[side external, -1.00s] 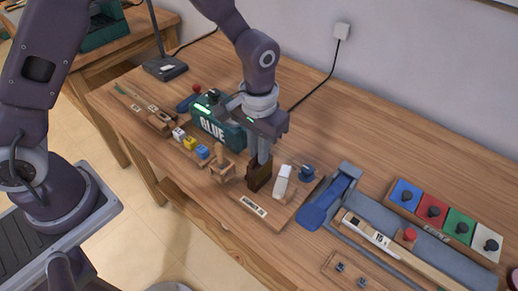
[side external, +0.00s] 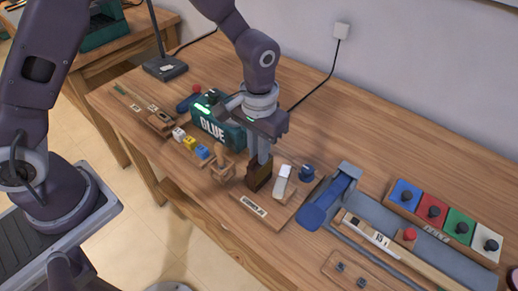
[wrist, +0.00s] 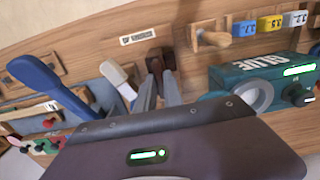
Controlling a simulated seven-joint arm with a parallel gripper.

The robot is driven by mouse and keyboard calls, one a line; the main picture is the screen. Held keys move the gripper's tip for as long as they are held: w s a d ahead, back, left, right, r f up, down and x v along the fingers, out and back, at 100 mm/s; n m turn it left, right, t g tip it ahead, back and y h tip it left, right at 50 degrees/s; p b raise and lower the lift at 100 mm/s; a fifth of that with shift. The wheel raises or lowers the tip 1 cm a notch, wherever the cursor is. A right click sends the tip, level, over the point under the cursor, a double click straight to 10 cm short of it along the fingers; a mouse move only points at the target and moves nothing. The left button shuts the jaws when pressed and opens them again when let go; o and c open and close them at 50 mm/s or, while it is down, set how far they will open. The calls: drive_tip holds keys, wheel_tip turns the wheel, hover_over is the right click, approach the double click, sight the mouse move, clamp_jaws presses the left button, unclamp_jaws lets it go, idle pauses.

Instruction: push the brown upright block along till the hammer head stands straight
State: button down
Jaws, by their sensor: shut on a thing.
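The brown upright block (side external: 258,178) stands on the wooden base with the label plate (side external: 253,206). My gripper (side external: 264,158) points down and is shut on the top of the block. In the wrist view the block (wrist: 161,62) shows between my fingertips. The pale hammer head (side external: 283,181) is just right of the block in the side view and leans slightly. It also shows in the wrist view (wrist: 115,74), left of my fingers and apart from them. The foot of the block is partly hard to see.
A green glue machine (side external: 222,130) stands close behind left. A wooden clamp-like piece (side external: 222,168) is left of the block. The blue lever (side external: 322,205) lies to the right, before the coloured knob panel (side external: 445,219).

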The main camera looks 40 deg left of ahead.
drive_tip(key=shift+d+r, duration=0.1)
drive_tip(key=shift+d, duration=1.9)
drive_tip(key=c, duration=1.5)
unclamp_jaws()
drive_tip(key=shift+d, duration=0.1)
drive_tip(key=shift+o, duration=0.2)
wheel_tip(320, 180, up, 7)
